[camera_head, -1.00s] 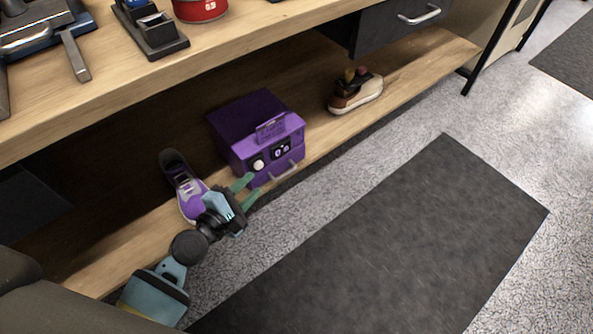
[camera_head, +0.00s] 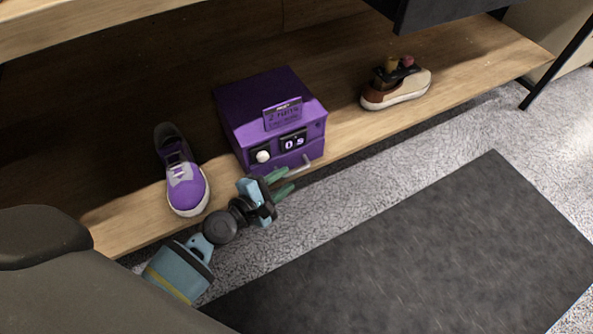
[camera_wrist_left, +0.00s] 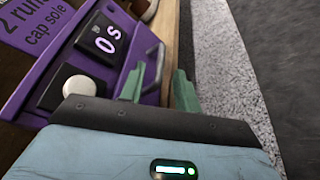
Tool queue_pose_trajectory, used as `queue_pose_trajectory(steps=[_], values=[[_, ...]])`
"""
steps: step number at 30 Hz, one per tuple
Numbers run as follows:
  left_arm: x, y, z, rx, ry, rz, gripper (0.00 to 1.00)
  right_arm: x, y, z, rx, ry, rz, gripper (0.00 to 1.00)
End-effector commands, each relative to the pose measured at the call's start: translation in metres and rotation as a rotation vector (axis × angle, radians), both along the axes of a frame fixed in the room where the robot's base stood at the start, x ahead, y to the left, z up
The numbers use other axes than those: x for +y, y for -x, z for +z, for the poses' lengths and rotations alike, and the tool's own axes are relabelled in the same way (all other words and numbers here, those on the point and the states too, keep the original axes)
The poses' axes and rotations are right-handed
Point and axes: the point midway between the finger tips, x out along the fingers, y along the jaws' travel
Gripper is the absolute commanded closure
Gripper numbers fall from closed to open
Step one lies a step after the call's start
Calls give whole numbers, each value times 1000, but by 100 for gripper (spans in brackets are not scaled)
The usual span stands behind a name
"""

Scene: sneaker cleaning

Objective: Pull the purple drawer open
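The purple box (camera_head: 268,112) sits on the low wooden shelf, with a sign, a white knob and a display on its front. Its drawer front (camera_head: 306,153) is at the bottom, closed as far as I can see, with a metal handle (camera_head: 299,164). My left gripper (camera_head: 287,180) is open just in front of the handle. In the left wrist view its two green fingers (camera_wrist_left: 158,90) stand apart, and the handle (camera_wrist_left: 158,62) shows just beyond them, roughly between them. Contact cannot be told. My right gripper is not in view.
A purple sneaker (camera_head: 186,186) stands on the shelf left of the box, close to my left arm. A brown and white shoe (camera_head: 398,90) stands to the right. A dark mat (camera_head: 430,240) lies on the grey floor. A dark drawer unit (camera_head: 430,12) hangs above the shelf.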

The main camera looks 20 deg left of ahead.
Motion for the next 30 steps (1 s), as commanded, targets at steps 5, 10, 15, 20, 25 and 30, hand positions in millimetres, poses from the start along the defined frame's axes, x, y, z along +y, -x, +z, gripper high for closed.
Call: queue_pose_trajectory(steps=[5,10,15,20,25,30], values=[[-9,-27,-7,0,2,0,68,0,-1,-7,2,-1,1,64],[-14,-42,-11,1,1,0,68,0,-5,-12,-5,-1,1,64],[-16,-48,-12,1,0,-1,68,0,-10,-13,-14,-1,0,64],[-16,-48,-12,1,0,-1,68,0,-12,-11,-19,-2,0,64],[-16,-48,-12,1,0,-1,82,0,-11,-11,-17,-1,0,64],[-16,-48,-12,1,0,-1,100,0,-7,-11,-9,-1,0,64]])
